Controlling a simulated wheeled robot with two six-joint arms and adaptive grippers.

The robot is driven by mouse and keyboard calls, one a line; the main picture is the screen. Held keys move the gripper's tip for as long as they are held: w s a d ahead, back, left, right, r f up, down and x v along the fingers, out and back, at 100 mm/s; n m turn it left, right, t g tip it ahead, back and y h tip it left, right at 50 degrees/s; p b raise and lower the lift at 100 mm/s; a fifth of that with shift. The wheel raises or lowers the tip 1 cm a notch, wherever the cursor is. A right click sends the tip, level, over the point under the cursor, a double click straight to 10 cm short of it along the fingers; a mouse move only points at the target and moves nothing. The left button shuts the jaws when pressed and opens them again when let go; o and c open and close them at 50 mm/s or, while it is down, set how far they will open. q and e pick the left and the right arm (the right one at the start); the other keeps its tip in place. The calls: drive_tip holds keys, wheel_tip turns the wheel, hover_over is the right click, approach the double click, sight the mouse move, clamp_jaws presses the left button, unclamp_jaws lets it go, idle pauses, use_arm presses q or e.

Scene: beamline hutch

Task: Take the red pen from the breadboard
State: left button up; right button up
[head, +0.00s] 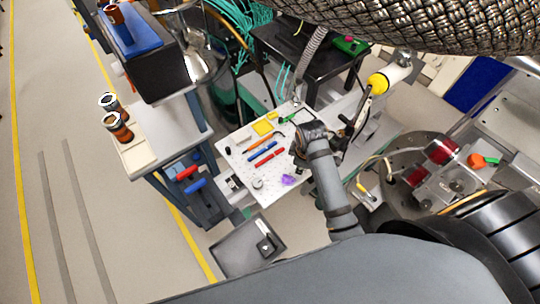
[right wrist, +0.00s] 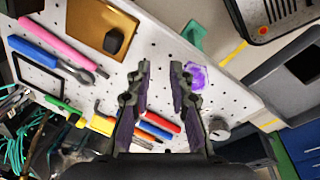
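The white perforated breadboard (head: 242,160) lies in the middle of the head view with small items on it. The red pen (head: 270,157) lies on it beside a blue pen (head: 262,150) and an orange one (head: 257,144). My right arm comes in over the board's right side; its gripper's fingers are hard to make out there. In the right wrist view my right gripper (right wrist: 160,72) is open and empty above the board. The red pen (right wrist: 162,122) shows between its fingers, partly hidden by them, with the blue pen (right wrist: 155,130) alongside. My left gripper is not in view.
Also on the board are a purple piece (head: 288,180), a grey cylinder (head: 257,183) and a yellow pad (head: 262,127). The wrist view shows pliers (right wrist: 65,58) and a brown plate (right wrist: 88,25). A cart (head: 155,140) stands left; round equipment (head: 410,165) stands right.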

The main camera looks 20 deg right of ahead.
drive_tip(key=w+a+r+n+g, duration=0.2)
drive_tip(key=w+a+r+n, duration=0.55)
drive_tip(key=w+n, duration=0.35)
drive_tip(key=p, duration=0.1)
hover_over(272, 154)
drive_tip(key=shift+n+y, duration=0.3)
drive_tip(key=shift+y, duration=0.1)
drive_tip(key=f, duration=0.4)
drive_tip(key=shift+w+d+f, duration=0.15)
drive_tip(key=shift+d+f, duration=0.05)
drive_tip(key=shift+f, duration=0.35)
drive_tip(key=f, duration=0.1)
drive_tip(key=f+p, duration=0.1)
drive_tip(key=f, duration=0.2)
drive_tip(key=shift+s+a, duration=0.2)
drive_tip(key=shift+s, duration=0.05)
drive_tip(key=shift+f, duration=0.3)
clamp_jaws()
